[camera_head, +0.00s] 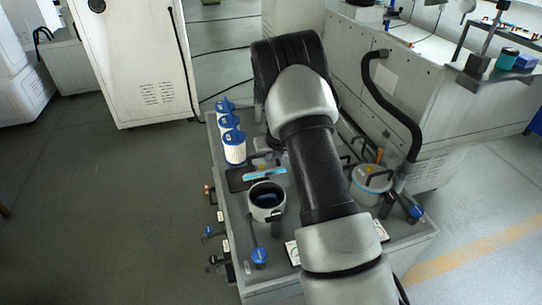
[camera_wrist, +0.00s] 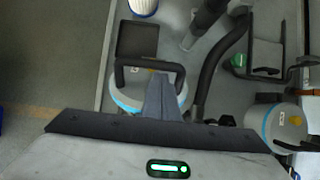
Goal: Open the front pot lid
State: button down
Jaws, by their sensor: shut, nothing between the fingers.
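The front pot (camera_head: 278,211) is a white pot with a black rim near the middle of the grey cart top. Its mouth shows open, with something blue inside. Its pale lid (camera_head: 265,174) stands tilted up at the back of the mouth, with a light-blue edge. In the wrist view the lid (camera_wrist: 130,99) has an arched black handle (camera_wrist: 148,63) towards the plate. My gripper (camera_wrist: 162,100) is shut and empty in front of the lid, its tips near the handle; I cannot tell whether they touch. In the head view my arm hides the gripper.
A second lidded pot (camera_head: 371,186) stands to the right, beside a thick black hose (camera_head: 392,100). Several white filters with blue tops (camera_head: 234,148) line the left edge. A dark square plate (camera_wrist: 137,40) lies behind the front pot. A blue-ended tool (camera_head: 259,256) lies in front.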

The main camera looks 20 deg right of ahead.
jog(key=shift+w+r+p, duration=0.45)
jog(key=shift+w+p, duration=0.05)
jog(key=shift+w, duration=0.2)
jog(key=shift+w+r+g+p, duration=0.25)
jog(key=shift+w+g+p, duration=0.4)
jog(key=shift+w, duration=0.4)
jog(key=w+b, duration=0.5)
jog(key=w, duration=0.4)
jog(key=shift+w+f, duration=0.35)
jog(key=shift+w, duration=0.05)
